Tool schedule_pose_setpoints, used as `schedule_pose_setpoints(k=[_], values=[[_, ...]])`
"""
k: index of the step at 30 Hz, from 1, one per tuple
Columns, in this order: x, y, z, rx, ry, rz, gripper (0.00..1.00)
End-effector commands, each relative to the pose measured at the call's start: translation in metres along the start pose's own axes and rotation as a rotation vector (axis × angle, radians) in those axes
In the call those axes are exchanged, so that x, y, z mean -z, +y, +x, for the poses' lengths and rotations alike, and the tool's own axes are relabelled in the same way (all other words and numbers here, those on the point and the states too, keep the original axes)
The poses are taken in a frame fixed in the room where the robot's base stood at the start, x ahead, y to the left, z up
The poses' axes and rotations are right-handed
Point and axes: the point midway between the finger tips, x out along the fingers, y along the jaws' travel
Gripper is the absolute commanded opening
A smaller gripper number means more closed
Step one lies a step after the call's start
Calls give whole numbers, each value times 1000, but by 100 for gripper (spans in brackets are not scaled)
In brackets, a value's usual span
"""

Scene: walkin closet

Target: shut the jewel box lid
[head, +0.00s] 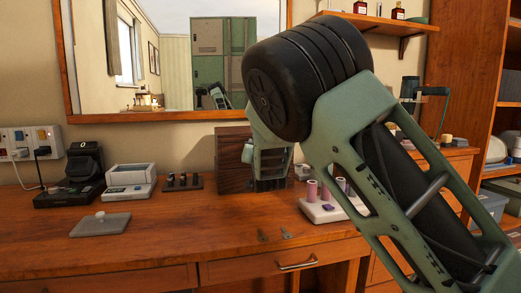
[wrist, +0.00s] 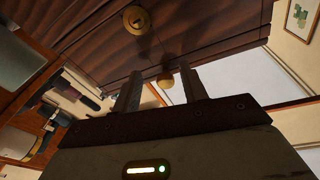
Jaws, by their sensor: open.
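The jewel box (head: 230,168) is dark brown wood and stands at the back of the dresser top, below the mirror. An upright wooden panel shows at its left, but my gripper and arm cover much of the rest. I cannot tell the lid's exact angle. My gripper (head: 270,184) points down in front of the box. In the wrist view, my gripper (wrist: 160,88) has its two fingers apart with nothing held between them. Contact cannot be told.
On the dresser top (head: 190,235), a white tray (head: 318,212) with pink spools stands right of the box. A small dark stand (head: 182,182), a white device (head: 130,187), a black device (head: 82,180) and a grey knobbed plate (head: 100,224) lie left. The front middle is mostly clear.

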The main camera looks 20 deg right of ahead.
Motion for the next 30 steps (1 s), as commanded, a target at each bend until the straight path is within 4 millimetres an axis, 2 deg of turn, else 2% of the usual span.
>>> schedule_pose_setpoints(k=[4,7,21,25,30], values=[[2,-1,-11,1,0,3,43],[2,-1,-28,1,0,3,43],[0,-1,-135,1,-5,1,43],[-1,0,-156,0,-4,0,43],[-1,0,-171,0,-3,-1,43]])
